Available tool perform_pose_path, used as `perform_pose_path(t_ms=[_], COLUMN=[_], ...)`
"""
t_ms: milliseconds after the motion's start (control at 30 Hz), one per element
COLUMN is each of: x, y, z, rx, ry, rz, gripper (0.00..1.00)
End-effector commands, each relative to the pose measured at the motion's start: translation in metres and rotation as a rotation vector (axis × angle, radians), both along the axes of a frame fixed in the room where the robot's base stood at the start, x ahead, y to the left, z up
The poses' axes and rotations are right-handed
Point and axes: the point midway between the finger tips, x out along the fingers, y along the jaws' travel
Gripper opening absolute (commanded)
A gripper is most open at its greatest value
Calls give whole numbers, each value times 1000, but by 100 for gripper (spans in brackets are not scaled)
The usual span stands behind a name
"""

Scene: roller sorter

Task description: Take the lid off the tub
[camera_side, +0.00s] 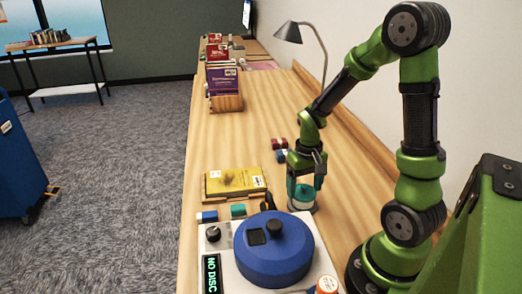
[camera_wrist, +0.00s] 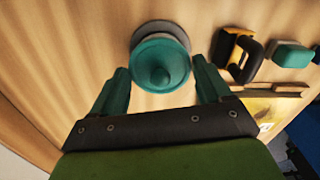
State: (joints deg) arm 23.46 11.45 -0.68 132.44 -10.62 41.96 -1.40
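The tub (camera_wrist: 166,27) is small, grey and round, and stands on the wooden table. Its teal lid (camera_wrist: 160,65) with a raised knob in the middle sits on top of it; the lid also shows in the side view (camera_side: 303,193). My gripper (camera_wrist: 162,70) points down over the tub, with one finger on each side of the lid. The fingers are open, with a narrow gap to the lid on each side in the wrist view. In the side view my gripper (camera_side: 306,176) partly hides the lid.
A blue round-topped machine (camera_side: 272,262) with a "NO DISC" display (camera_side: 211,273) stands close in front of the tub. A yellow book (camera_side: 235,182), small blocks (camera_side: 238,210) and a black-and-orange object (camera_wrist: 238,52) lie to one side. A lamp (camera_side: 288,33) and book crate (camera_side: 226,102) are farther back.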

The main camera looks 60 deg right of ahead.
Motion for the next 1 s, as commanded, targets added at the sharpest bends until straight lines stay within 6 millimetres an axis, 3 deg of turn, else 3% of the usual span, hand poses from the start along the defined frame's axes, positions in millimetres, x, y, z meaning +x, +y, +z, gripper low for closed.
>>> perform_pose_path(t_ms=[33,133,433,800,1000], x=[0,0,1,1,10], y=[0,0,-1,0,-4], z=[0,0,8,77,90], rx=[-1,-1,-2,-3,1], ry=[-1,-1,-3,-6,0], rz=[0,0,1,1,2], gripper=[62,49,49,49,49])
